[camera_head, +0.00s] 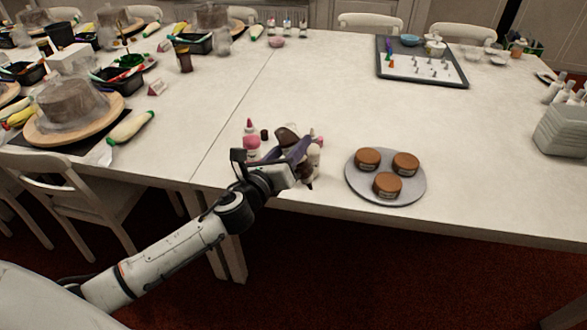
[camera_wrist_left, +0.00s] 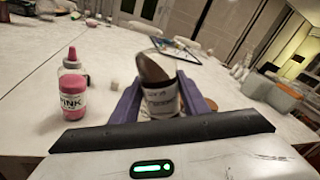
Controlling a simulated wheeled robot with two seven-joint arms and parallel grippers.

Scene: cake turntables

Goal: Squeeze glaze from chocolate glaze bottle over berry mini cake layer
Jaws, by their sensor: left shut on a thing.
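My left gripper (camera_head: 299,150) is shut on a brown-topped bottle (camera_wrist_left: 158,92) with a white label. In the left wrist view the bottle stands between the two purple fingers, brown end up; its label is too blurred to read fully. In the head view the gripper and other bottles partly hide it. Three brown mini cakes sit on a round grey plate (camera_head: 415,192) to the right of the gripper: back left (camera_head: 367,158), right (camera_head: 405,163) and front (camera_head: 387,185). Their labels are too small to read, so I cannot tell which is berry. My right gripper is not in view.
A pink bottle (camera_head: 252,147) stands just left of the gripper; it also shows in the left wrist view (camera_wrist_left: 71,98). A tray with piping tips (camera_head: 455,82) lies farther back. White containers (camera_head: 562,130) stand at the right edge. The table around the plate is clear.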

